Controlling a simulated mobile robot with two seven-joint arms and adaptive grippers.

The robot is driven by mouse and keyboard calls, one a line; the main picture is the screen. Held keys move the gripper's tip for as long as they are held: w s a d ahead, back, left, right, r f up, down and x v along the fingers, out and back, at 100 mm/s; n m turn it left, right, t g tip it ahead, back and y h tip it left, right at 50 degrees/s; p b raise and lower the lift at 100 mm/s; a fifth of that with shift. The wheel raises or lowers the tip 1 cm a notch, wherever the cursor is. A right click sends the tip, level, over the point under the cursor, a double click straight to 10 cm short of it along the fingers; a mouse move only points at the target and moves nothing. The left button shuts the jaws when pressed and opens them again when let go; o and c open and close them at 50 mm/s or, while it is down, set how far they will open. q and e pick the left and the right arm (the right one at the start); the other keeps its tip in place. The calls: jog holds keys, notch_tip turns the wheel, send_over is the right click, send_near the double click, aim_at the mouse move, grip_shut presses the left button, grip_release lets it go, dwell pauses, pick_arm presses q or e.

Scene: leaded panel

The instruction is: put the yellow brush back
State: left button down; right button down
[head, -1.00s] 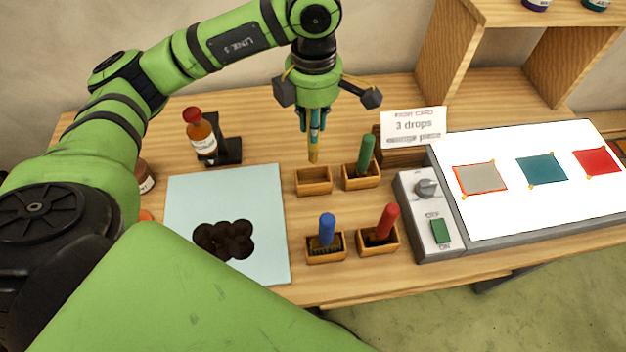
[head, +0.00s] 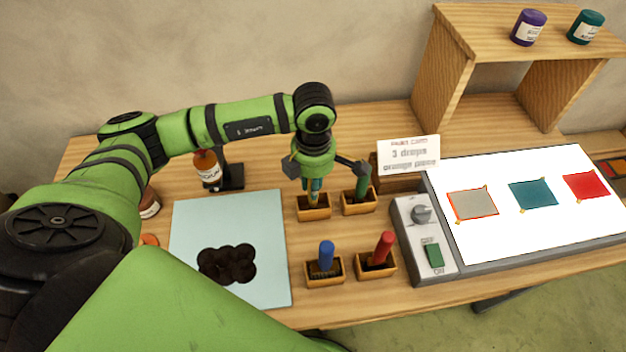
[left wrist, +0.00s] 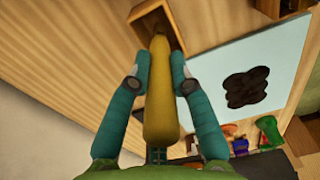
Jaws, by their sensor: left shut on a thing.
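The yellow brush (left wrist: 158,100) is held between the teal fingers of my left gripper (left wrist: 159,80) in the left wrist view. Its far end reaches into a small wooden holder (left wrist: 139,24). In the head view my left gripper (head: 313,188) points down right above that holder (head: 313,212), the back left one of the group. The gripper mostly hides the brush there, and I cannot tell whether the brush touches the holder's bottom. My right gripper is not in view.
Holders with a green brush (head: 362,188), blue brush (head: 326,254) and red brush (head: 384,246) stand close by. A pale sheet with a dark blot (head: 228,264) lies left. A light panel (head: 540,245) and switch box (head: 424,240) lie right. A card (head: 408,153) stands behind.

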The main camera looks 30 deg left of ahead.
pick_arm(q)
jog(key=shift+f, duration=0.1)
jog(key=c, duration=1.5)
grip_release()
jog(key=shift+f, duration=0.1)
jog(key=o, duration=0.4)
jog(key=shift+r, duration=0.4)
notch_tip(320, 180, up, 10)
jog(key=b, duration=0.3)
jog(key=shift+r, duration=0.85)
